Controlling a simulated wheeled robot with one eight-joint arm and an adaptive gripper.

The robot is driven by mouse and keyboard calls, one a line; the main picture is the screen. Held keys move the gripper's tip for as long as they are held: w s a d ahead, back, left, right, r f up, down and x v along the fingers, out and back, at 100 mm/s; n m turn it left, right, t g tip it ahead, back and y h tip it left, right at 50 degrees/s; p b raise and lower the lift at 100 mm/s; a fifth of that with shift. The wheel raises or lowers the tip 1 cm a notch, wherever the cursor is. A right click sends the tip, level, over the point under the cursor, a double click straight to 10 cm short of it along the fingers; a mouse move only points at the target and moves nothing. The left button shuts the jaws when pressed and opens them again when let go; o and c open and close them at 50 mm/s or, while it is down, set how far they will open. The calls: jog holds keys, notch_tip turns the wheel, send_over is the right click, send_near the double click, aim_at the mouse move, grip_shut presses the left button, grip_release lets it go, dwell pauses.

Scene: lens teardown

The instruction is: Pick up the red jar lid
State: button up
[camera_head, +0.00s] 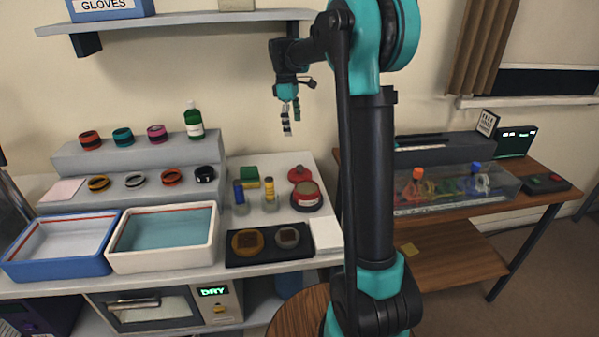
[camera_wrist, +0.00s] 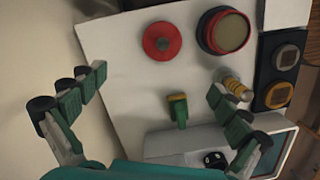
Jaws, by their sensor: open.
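The red jar lid (camera_head: 299,173), a round disc with a small knob on top, lies on the white counter toward the back. It also shows in the wrist view (camera_wrist: 155,47), near the top middle, its knob facing the camera. The open jar (camera_head: 306,197), with a red rim and pale contents, stands beside it, and also shows in the wrist view (camera_wrist: 228,28). My gripper (camera_head: 291,120) hangs in the air above the back of the counter, fingers down. In the wrist view my gripper (camera_wrist: 157,83) is open and empty, its fingers spread apart, with the lid beyond the fingertips.
A black mat (camera_head: 270,260) holds two round pieces in front. A stepped grey rack (camera_head: 130,158) stands left. A wall shelf (camera_head: 180,20) is above.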

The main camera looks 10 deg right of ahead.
send_near(300, 166)
notch_tip(300, 166, down, 5)
jog(key=shift+w+f, duration=0.1)
jog(key=shift+s+d+f, duration=0.15)
jog(key=shift+f, duration=0.75)
jog(key=shift+s+d+f, duration=0.15)
jog(key=shift+f, duration=0.75)
jog(key=shift+s+d+f, duration=0.15)
jog(key=shift+f, duration=0.75)
jog(key=shift+c, duration=0.6)
jog(key=c, duration=1.3)
